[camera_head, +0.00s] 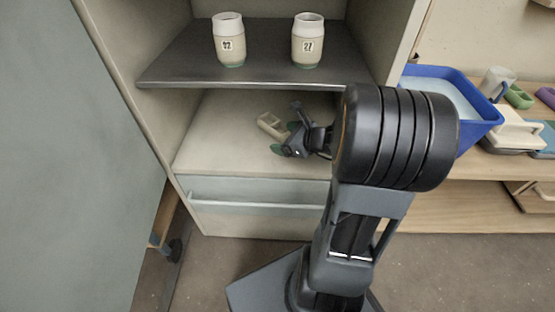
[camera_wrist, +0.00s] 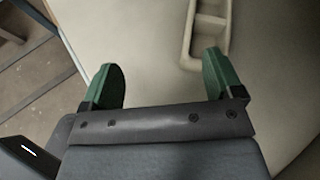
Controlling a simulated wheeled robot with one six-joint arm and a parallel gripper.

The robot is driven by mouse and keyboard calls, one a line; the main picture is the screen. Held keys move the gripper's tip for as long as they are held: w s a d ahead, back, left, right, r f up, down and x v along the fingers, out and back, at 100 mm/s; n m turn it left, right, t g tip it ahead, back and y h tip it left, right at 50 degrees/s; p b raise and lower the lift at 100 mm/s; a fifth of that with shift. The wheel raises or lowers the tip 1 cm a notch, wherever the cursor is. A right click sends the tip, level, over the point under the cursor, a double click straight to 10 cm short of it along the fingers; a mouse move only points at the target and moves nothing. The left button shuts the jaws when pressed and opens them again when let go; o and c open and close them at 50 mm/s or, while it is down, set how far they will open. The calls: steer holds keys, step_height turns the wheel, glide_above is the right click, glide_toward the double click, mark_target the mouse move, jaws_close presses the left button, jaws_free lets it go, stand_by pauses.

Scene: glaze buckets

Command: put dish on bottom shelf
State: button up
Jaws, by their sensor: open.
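A small beige divided dish (camera_head: 272,125) lies on the cream bottom shelf (camera_head: 215,143) of the cabinet. In the wrist view the dish (camera_wrist: 208,30) is at the top, just beyond the right fingertip, and runs out of the frame. My gripper (camera_head: 283,144) is inside the bottom compartment, close to the dish. In the wrist view my gripper (camera_wrist: 160,80) has its two green fingers spread apart with only bare shelf between them. Whether the right finger touches the dish I cannot tell. Part of the shelf is hidden behind my arm.
Two cups, left (camera_head: 229,40) and right (camera_head: 307,40), stand on the dark upper shelf (camera_head: 265,60) above my gripper. A drawer (camera_head: 255,200) sits below. A blue tub (camera_head: 440,85) and a lidded beige container (camera_head: 515,130) stand on the bench to the right.

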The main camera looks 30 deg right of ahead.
steer(key=s+a+n+g+y, duration=0.2)
steer(key=s+a+n+g, duration=0.25)
steer(key=a+n, duration=0.45)
steer(key=s+a+r+n+g+h, duration=0.1)
steer(key=s+n+g+h, duration=0.1)
steer(key=n, duration=0.7)
steer(key=s+a+r+n+g+h, duration=0.1)
steer(key=s+n+h, duration=0.4)
steer(key=n, duration=0.5)
steer(key=shift+s+n+g+h, duration=0.3)
steer(key=shift+s+g, duration=0.25)
steer(key=shift+s, duration=0.35)
